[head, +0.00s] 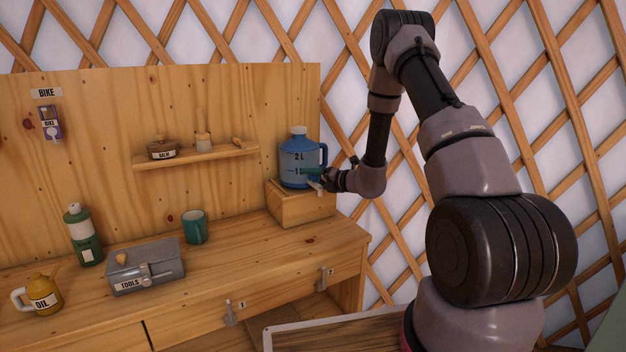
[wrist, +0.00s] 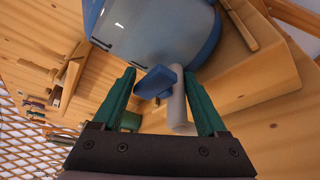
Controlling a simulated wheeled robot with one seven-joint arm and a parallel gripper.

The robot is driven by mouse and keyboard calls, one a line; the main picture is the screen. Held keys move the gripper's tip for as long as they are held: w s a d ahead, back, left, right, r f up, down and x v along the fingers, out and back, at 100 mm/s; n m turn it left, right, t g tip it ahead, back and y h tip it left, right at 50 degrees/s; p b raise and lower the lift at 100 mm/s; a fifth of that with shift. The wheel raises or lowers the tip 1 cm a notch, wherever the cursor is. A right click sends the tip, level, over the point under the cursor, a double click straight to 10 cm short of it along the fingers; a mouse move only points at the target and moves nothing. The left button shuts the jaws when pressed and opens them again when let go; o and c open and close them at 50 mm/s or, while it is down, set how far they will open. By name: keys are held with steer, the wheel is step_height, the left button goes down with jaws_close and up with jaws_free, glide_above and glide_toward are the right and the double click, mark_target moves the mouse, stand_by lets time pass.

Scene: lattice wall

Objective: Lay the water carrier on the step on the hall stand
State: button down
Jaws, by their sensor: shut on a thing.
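In the wrist view the carrier's body (wrist: 165,35) fills the top, with a blue tap and pale spout (wrist: 178,108) between my green fingers (wrist: 163,105). The exact contact is unclear.
A grey tools box (head: 147,268), a teal mug (head: 195,227), a green bottle (head: 84,235) and a yellow oil can (head: 43,295) stand on the stand's top. A small shelf (head: 195,157) holds a balm pot. The lattice wall is close on the right.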

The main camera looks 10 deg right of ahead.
steer(key=shift+f, duration=0.4)
jaws_free()
steer(key=shift+s+f, duration=0.1)
stand_by(0.4)
steer(key=shift+s+d+r, duration=0.75)
steer(key=shift+s+r, duration=0.05)
steer(key=shift+s, duration=0.15)
steer(key=shift+s+d+r, duration=0.7)
steer(key=shift+s+r, duration=0.1)
steer(key=shift+s, duration=0.15)
